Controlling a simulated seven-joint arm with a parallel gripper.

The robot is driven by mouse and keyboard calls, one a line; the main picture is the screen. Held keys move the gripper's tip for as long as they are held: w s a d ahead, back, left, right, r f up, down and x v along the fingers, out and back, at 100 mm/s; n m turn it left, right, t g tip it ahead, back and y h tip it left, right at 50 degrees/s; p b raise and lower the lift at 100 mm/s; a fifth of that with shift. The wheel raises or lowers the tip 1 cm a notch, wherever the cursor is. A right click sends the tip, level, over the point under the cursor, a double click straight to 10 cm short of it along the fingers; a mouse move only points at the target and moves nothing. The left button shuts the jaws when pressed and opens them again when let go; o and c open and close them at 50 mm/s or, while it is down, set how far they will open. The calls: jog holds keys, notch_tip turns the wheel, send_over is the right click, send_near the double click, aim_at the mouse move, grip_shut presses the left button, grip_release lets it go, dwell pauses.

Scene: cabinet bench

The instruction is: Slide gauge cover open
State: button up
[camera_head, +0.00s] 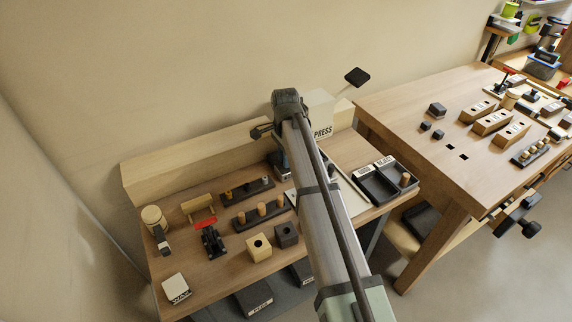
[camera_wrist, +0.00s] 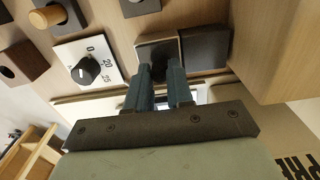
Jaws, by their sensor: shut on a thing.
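My gripper (camera_wrist: 160,72) shows in the wrist view with its two blue-grey fingers close together, shut on a small dark knob. The knob stands at the lower edge of a dark square panel (camera_wrist: 157,48), which looks like the gauge cover. A second dark square panel (camera_wrist: 205,46) sits right beside it. The fingers hide part of the first panel's lower edge, and I cannot tell how far the cover is slid. In the head view, my arm hides the gripper and the cover.
A white dial plate with a black knob (camera_wrist: 88,70) lies left of the panels, close to the fingers. A wooden block edge (camera_wrist: 275,50) rises at the right. In the head view, the white press box (camera_head: 320,112) stands beside my arm, and a dark tray (camera_head: 385,182) lies to the right.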

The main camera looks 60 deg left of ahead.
jog(key=shift+a, duration=2.9)
jog(key=o, duration=0.7)
jog(key=shift+r, duration=0.1)
notch_tip(320, 180, up, 7)
dwell(0.6)
